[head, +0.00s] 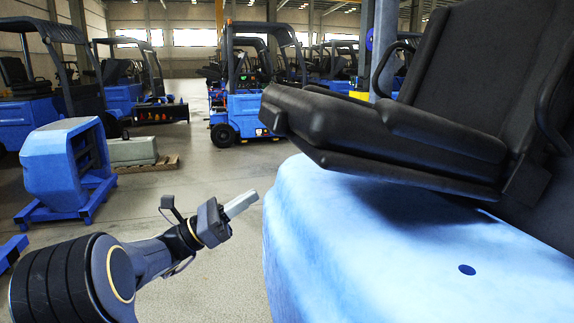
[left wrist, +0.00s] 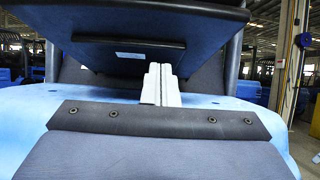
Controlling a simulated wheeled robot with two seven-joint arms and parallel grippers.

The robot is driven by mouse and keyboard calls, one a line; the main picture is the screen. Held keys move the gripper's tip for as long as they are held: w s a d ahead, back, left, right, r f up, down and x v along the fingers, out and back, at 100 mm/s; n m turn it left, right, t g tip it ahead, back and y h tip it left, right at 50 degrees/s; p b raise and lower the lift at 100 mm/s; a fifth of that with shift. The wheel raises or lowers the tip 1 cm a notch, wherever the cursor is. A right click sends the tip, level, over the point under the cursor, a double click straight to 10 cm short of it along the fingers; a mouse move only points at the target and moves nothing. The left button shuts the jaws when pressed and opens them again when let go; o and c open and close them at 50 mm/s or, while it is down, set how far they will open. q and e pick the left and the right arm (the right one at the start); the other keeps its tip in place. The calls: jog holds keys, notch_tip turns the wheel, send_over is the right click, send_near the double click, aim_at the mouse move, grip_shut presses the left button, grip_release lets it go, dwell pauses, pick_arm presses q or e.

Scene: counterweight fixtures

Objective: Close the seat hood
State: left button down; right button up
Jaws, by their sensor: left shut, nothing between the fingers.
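The seat hood shows in the head view as a thick black seat cushion (head: 350,125) with a tall backrest (head: 480,65). The cushion is tilted, its front end raised above the light-blue truck body (head: 370,235). In the left wrist view the dark underside of the raised seat (left wrist: 150,50) fills the top, with the blue body (left wrist: 30,98) below it. My left gripper (head: 242,204) is left of the blue body, below the seat's front end. Its pale fingers (left wrist: 160,84) are shut together and empty, pointing toward the gap under the seat. My right gripper is not in view.
Another blue forklift (head: 243,105) stands on the open floor behind. The grey floor (head: 200,175) around my left arm is clear.

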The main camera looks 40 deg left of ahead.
pick_arm(q)
jog(key=s+r+p+x, duration=0.1)
jog(key=r+p+x, duration=0.1)
jog(key=x, duration=0.9)
jog(key=shift+r, duration=0.45)
jog(key=shift+r, duration=0.1)
